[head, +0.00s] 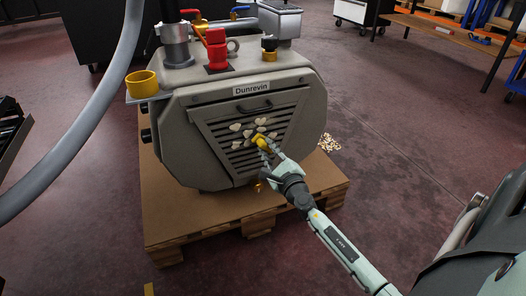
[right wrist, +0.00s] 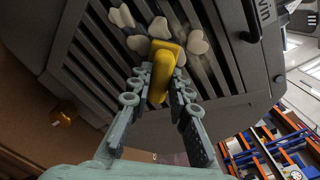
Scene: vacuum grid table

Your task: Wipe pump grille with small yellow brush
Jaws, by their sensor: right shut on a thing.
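The pump (head: 185,150) is a grey housing with a name plate reading "Dunrevin". Its slatted grille (head: 235,152) faces me and carries several pale, chip-like patches of debris (head: 236,127). These patches also show in the right wrist view (right wrist: 197,42). My right gripper (head: 266,150) is in front of the grille's right middle, shut on the small yellow brush (right wrist: 162,72). The brush head lies at the slats among the patches and seems to touch them; its bristles are hidden. My left gripper is out of view.
The pump stands on a wooden pallet (head: 205,225). A yellow cup (head: 142,84) sits on a bracket at its left. A thick grey hose (head: 85,95) crosses the left side. Pale chips (head: 328,143) lie on the floor right of the pallet.

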